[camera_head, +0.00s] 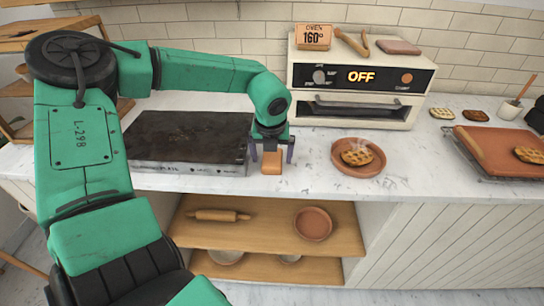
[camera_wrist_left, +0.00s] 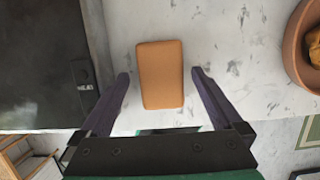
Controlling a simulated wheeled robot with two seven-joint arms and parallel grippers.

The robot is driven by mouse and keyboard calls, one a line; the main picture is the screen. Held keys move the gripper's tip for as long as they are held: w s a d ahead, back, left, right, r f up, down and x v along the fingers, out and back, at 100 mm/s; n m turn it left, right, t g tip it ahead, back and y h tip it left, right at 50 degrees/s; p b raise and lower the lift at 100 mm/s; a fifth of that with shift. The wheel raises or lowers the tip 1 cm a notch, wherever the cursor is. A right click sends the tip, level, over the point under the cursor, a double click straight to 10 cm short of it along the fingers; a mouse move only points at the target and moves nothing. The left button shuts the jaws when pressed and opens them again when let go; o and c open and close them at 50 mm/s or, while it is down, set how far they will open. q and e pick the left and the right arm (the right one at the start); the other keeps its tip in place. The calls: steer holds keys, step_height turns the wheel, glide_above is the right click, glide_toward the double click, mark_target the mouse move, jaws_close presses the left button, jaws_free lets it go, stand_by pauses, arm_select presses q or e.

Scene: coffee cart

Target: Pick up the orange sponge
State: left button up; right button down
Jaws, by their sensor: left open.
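The orange sponge (camera_head: 272,163) is a small block lying on the white marble counter, just right of the dark griddle. My left gripper (camera_head: 271,160) points down over it, with a finger on each side. In the left wrist view the sponge (camera_wrist_left: 160,74) lies between the two purple-grey fingers (camera_wrist_left: 160,80), with a gap on both sides. The left gripper is open and holds nothing. My right gripper does not show in either view.
The dark griddle (camera_head: 190,137) stands close left of the gripper. A terracotta plate (camera_head: 340,168) with a small pie (camera_head: 357,157) is to the right. The oven (camera_head: 356,88) reads OFF and stands behind. The counter between sponge and plate is clear.

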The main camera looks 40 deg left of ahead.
mark_target(272, 158)
arm_select(q)
steer(key=shift+w+f, duration=0.1)
steer(key=shift+f, duration=0.05)
steer(key=c, duration=1.4)
steer(key=shift+o, duration=0.2)
step_height(272, 158, up, 20)
steer(key=b, duration=0.1)
